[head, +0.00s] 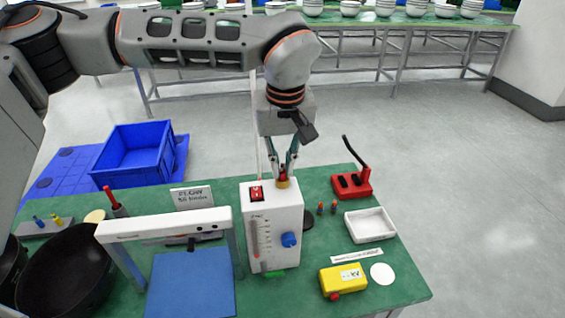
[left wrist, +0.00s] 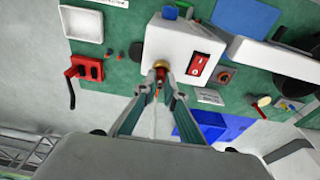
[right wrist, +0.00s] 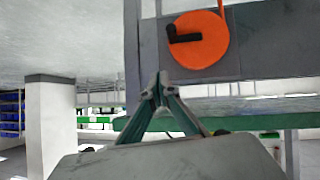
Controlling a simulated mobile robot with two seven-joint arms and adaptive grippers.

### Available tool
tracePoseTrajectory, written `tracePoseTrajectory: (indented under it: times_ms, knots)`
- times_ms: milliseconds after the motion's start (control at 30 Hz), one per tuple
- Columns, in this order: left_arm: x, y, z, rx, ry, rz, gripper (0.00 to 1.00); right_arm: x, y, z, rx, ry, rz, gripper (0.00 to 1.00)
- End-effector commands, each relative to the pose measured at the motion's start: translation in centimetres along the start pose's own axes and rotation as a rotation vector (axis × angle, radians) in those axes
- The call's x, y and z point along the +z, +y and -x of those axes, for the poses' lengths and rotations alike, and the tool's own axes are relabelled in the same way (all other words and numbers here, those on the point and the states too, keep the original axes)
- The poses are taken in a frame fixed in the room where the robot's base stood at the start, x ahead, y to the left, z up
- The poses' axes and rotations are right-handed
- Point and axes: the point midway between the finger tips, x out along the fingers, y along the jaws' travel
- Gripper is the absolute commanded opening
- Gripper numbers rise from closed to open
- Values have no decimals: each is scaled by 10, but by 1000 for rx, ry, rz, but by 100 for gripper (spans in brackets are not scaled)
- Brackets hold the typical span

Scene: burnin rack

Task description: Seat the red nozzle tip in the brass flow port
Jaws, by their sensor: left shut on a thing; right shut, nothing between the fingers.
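The white flow meter box (head: 272,226) stands on the green bench, with the brass flow port (head: 283,184) at its top. My left gripper (head: 283,170) points down over the port, shut on the small red nozzle tip (head: 282,174). In the left wrist view the fingers (left wrist: 163,84) close around the red tip (left wrist: 159,73) right at the brass port (left wrist: 160,64). The fingers partly hide the tip, and I cannot tell how deep it sits. A thin pale hose trails from it. My right gripper (right wrist: 160,82) is shut and empty, away from the bench.
A red rocker switch (head: 256,193) and blue knob (head: 289,239) are on the box. Near it are a red stand with a black lever (head: 351,184), a white tray (head: 370,225), a yellow case (head: 343,281) and small coloured tips. An orange disc (right wrist: 198,40) faces my right gripper.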

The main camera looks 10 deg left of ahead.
Motion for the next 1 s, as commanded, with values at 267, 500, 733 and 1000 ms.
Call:
tracePoseTrajectory:
  times_ms: [267, 500, 733, 1000]
  knots:
    - [1, 0, -5, 0, 0, -1, 23, 2, 0, -1, 0, 1, 0, 0]
    - [1, 0, -5, 0, 0, -1, 30, 2, 0, -1, 0, 0, 0, 0]
    - [0, 0, 2, 1, 2, 0, 30, 2, 1, -1, 1, -2, 2, 0]
    - [0, 1, 49, 2, 4, 0, 30, 2, 0, -1, 0, -1, 1, 0]
